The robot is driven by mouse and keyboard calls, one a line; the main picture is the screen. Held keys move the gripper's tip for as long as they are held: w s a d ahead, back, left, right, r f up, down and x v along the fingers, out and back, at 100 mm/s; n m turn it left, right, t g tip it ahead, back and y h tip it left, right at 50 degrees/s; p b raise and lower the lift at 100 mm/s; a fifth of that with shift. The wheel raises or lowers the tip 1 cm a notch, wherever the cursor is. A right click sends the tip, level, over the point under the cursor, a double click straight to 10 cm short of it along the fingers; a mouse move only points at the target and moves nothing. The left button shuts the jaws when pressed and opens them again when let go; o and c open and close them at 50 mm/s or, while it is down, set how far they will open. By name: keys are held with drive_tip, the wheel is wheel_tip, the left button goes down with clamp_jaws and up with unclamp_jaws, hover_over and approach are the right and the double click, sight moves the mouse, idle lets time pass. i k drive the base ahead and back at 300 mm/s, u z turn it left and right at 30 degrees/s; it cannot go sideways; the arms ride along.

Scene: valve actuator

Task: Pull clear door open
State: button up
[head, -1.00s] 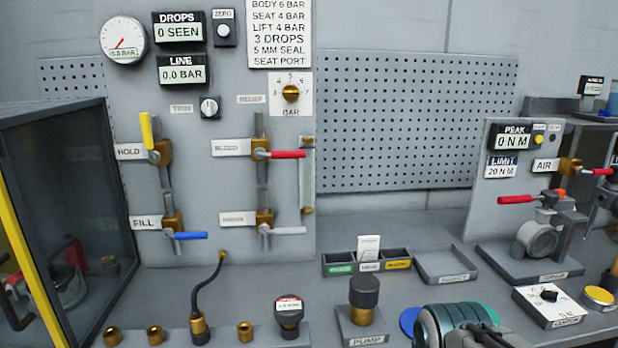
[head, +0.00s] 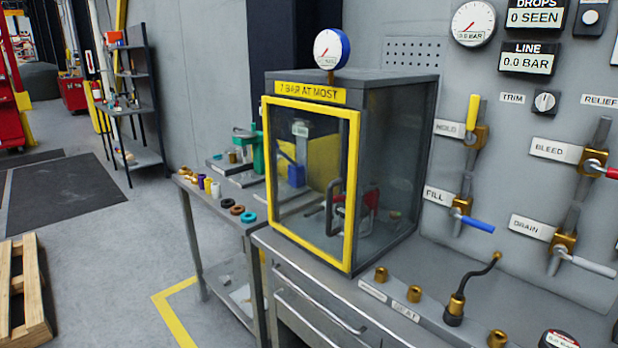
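The clear door (head: 348,205) is a see-through pane in a yellow frame on the front of a dark grey cabinet (head: 400,150) marked "7 BAR AT MOST". The door looks shut against the cabinet. Through the pane I see a dark curved bar (head: 333,205), which may be a handle, and some red and blue parts; I cannot tell which side of the pane the bar is on. My gripper is not in view.
The cabinet stands on a grey bench with drawers (head: 318,308). A side table (head: 215,205) holds small parts. A pallet (head: 22,295) lies at lower left; floor between is clear.

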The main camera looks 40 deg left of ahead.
sight(354, 116)
drive_tip(key=u, duration=1.65)
drive_tip(key=i, duration=0.1)
drive_tip(key=z, duration=0.05)
